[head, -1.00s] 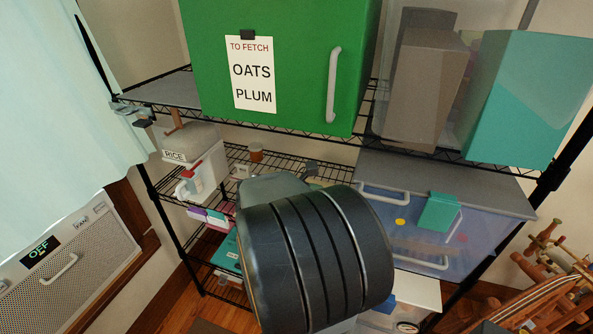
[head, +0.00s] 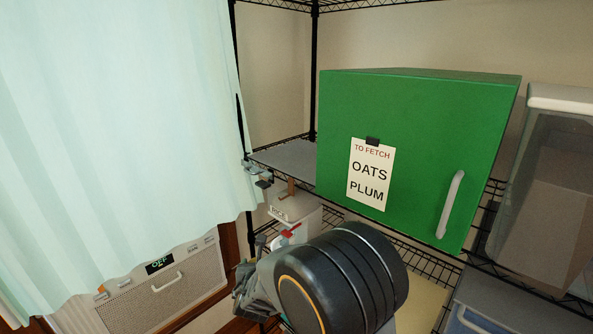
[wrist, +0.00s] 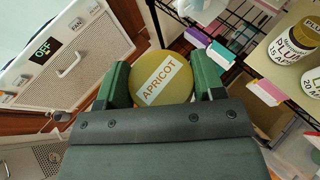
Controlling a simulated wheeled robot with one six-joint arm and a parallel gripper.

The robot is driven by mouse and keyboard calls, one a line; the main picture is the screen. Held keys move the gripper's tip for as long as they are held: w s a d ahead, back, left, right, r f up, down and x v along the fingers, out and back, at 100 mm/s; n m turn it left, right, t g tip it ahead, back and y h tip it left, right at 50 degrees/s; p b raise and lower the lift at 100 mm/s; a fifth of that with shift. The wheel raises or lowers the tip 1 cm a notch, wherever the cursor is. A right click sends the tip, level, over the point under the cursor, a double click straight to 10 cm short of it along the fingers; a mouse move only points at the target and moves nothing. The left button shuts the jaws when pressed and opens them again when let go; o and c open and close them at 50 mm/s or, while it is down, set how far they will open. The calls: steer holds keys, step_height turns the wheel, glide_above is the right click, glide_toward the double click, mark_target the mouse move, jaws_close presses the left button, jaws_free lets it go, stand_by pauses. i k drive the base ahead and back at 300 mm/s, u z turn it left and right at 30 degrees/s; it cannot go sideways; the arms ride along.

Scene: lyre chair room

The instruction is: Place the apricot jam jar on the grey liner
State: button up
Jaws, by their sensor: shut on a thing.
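The apricot jam jar (wrist: 166,76) shows in the wrist view as a round yellowish lid with a white APRICOT label. My gripper (wrist: 163,84) is shut on it, with one green finger on each side. In the head view my gripper (head: 252,290) is at the lower left of my dark arm, and I cannot make out the jar there. A grey liner (head: 285,157) lies on the upper wire shelf, left of the green cabinet, higher than my gripper. Its visible part looks bare.
The green cabinet (head: 400,130) carries a TO FETCH note. A pale curtain (head: 110,120) hangs left of the shelf. A rice container (head: 292,208) stands on the lower shelf. A heater-like panel (head: 165,290) reads OFF.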

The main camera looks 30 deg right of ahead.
mark_target(284, 156)
steer(key=u, duration=0.45)
steer(key=i, duration=1.3)
steer(key=z, duration=0.4)
